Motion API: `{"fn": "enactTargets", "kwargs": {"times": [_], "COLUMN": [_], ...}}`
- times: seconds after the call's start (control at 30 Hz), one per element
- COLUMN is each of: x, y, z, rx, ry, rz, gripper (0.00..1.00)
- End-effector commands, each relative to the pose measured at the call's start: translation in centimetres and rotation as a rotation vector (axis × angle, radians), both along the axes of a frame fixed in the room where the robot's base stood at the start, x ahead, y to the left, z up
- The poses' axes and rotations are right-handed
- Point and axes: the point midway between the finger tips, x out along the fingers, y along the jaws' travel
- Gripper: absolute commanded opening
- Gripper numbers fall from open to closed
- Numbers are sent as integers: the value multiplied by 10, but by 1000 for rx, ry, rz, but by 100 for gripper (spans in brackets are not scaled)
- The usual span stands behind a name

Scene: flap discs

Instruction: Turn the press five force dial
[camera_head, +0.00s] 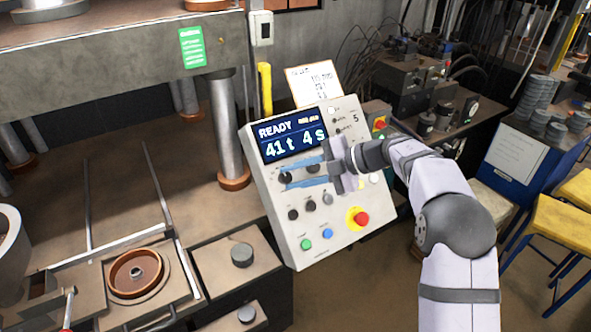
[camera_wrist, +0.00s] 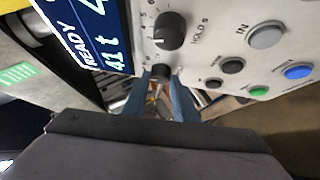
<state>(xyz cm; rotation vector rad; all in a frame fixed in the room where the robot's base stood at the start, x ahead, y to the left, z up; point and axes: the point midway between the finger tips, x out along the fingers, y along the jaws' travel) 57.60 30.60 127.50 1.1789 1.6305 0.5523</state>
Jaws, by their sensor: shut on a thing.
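The press control panel (camera_head: 283,235) is a tilted white box marked 5 at its upper right. Its dark blue display (camera_head: 293,143) reads READY, 41 t and 4 s. The force dial (camera_head: 286,177) is a dark knob below the 41 t reading. My gripper (camera_head: 288,175) reaches in from the right with its blue fingers shut on this dial. The wrist view shows the dial (camera_wrist: 160,72) between the fingertips, its top partly hidden. The dial's pointer cannot be read. Next to it is the black HOLD s knob (camera_wrist: 168,31), apart from the fingers.
Below the dials are small dark knobs (camera_head: 293,214), a green button (camera_head: 305,244), a blue button (camera_head: 327,233) and a red emergency stop (camera_head: 358,219) on yellow. A steel column (camera_head: 226,125) stands left of the panel. A paper note (camera_head: 314,85) sits behind its top.

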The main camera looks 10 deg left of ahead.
Motion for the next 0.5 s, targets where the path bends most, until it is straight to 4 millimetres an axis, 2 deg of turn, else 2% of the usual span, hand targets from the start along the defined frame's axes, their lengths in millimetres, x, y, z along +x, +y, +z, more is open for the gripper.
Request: {"fn": "enactTargets", "kwargs": {"times": [0.5], "x": [0], "y": [1], "z": [1], "rx": [-39], "ry": [-41], "rz": [50], "gripper": [3]}}
